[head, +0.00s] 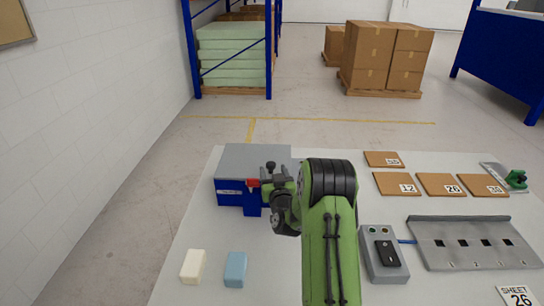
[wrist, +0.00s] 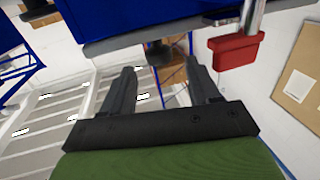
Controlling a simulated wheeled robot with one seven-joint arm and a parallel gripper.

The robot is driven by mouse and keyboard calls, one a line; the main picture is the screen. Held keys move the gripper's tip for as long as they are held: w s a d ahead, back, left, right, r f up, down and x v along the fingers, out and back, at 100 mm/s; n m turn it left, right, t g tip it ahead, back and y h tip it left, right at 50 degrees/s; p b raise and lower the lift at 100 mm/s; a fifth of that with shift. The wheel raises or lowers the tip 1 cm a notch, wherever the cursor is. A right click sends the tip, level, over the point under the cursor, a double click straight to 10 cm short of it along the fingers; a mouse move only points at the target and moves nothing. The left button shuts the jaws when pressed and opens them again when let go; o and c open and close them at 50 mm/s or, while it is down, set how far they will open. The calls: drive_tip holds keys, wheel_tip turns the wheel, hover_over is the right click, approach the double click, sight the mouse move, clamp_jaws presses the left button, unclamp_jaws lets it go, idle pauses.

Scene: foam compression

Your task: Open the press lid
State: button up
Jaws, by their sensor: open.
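The press (head: 240,192) is a blue box with a flat grey lid (head: 255,155), at the left of the table; the lid looks shut. A red handle (head: 253,183) is at its front. In the wrist view the red handle (wrist: 236,50) hangs on a metal rod at the upper right, beside and beyond my right finger. The blue and grey edge of the press (wrist: 160,35) crosses the top. My gripper (wrist: 160,75) is open with nothing between its fingers. In the head view my gripper (head: 270,174) is just right of the handle, partly hidden by my wrist; contact cannot be told.
A cream block (head: 193,266) and a blue block (head: 236,269) lie at the front left. A grey switch box (head: 384,262), a slotted metal tray (head: 470,241) and several numbered brown sheets (head: 440,184) are at the right. The table (head: 205,225) is clear before the press.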

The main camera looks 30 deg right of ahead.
sight(272, 167)
drive_tip(key=x, duration=0.3)
drive_tip(key=shift+w+d+f, duration=0.1)
drive_tip(key=shift+c, duration=0.2)
clamp_jaws()
